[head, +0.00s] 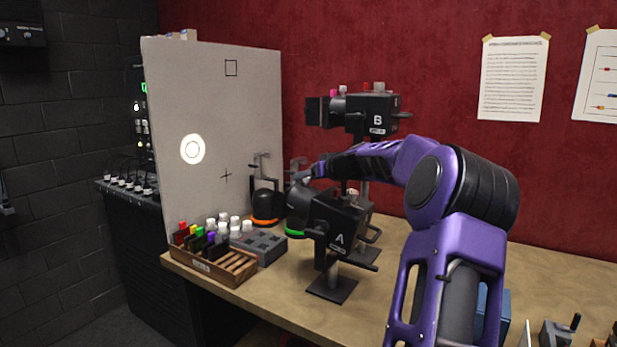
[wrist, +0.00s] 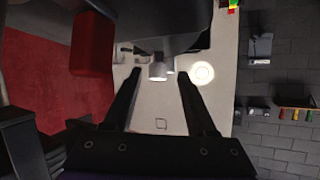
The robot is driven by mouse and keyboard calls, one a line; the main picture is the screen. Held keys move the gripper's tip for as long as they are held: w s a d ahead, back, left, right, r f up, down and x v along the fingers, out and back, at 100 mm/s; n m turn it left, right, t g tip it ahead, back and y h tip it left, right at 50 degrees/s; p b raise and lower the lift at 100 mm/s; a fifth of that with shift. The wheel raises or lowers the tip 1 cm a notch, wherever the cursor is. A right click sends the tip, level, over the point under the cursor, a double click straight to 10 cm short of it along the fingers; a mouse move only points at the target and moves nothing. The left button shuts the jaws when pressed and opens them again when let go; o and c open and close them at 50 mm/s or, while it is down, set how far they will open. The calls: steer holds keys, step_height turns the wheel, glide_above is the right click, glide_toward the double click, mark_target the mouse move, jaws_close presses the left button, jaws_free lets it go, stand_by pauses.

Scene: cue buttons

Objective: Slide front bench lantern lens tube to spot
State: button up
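The front bench lantern, marked A (head: 340,222), is a black box on a stand. Its dark front tube (head: 298,207) carries a green band (head: 296,232) and faces the pale screen (head: 245,110). My gripper (head: 303,178) is just above this tube; its fingertips are hard to make out in the head view. In the wrist view my gripper (wrist: 160,78) has its two dark fingers apart. A small pale knob (wrist: 157,72) shows between the fingertips; contact cannot be told. A bright round spot (head: 192,149) lies on the screen, and it also shows in the wrist view (wrist: 202,73).
Lantern B (head: 377,120) stands higher behind A. A dark unit with an orange band (head: 265,207) stands left of A. A wooden rack (head: 215,268) and a grey block (head: 262,248) sit at the left front. The screen bears a square (head: 231,68) and a cross (head: 226,176).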

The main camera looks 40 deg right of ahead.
steer(key=b+v, duration=0.4)
steer(key=v, duration=1.3)
steer(key=shift+s, duration=0.15)
